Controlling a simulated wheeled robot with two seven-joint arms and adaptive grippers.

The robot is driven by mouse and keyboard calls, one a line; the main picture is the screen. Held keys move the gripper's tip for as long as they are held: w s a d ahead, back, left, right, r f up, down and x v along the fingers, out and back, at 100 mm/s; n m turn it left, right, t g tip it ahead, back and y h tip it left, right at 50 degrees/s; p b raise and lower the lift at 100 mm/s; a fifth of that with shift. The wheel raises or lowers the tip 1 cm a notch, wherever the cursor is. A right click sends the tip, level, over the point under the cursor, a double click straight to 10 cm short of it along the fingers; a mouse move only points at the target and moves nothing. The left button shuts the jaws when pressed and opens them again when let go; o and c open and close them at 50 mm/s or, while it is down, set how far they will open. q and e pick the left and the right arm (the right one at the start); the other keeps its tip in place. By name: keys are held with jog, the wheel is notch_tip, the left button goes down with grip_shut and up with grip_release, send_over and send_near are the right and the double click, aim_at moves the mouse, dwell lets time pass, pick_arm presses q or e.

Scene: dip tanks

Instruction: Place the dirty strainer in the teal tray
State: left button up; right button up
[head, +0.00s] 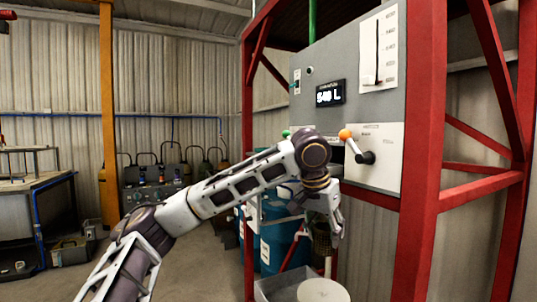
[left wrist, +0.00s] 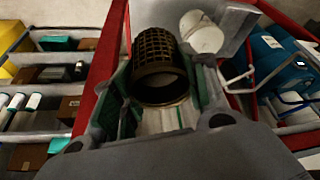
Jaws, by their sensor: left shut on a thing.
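My left gripper (head: 326,217) hangs below the wrist in front of the grey panel and is shut on the strainer. The strainer (head: 322,241) is a dark mesh cylinder, partly hidden by the fingers in the head view. In the left wrist view the strainer (left wrist: 160,62) shows as a brown-black mesh basket between the green-padded fingers, its solid rim towards the camera. I cannot make out a teal tray for certain in either view. My right gripper is not in view.
Below the gripper are a grey open-topped box (head: 272,288) and a white round object (head: 322,291). Blue drums (head: 280,235) stand behind. Red frame posts (head: 418,150) flank the panel, which has an orange-knobbed lever (head: 352,143). Shelves with boxes (left wrist: 50,75) show left in the wrist view.

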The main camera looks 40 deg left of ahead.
pick_arm(q)
jog(key=d+f, duration=0.2)
jog(key=f, duration=1)
jog(key=d+f, duration=0.3)
jog(key=f, duration=0.9)
jog(key=d+f, duration=0.3)
jog(key=f, duration=1)
jog(key=shift+s+d, duration=0.15)
jog(key=shift+a+f, duration=0.2)
jog(key=shift+a, duration=0.25)
notch_tip(320, 180, down, 3)
jog(key=b, duration=0.3)
jog(key=shift+a+f, duration=0.1)
jog(key=shift+a, duration=0.05)
jog(key=shift+f+b, duration=0.4)
jog(key=shift+b, duration=0.15)
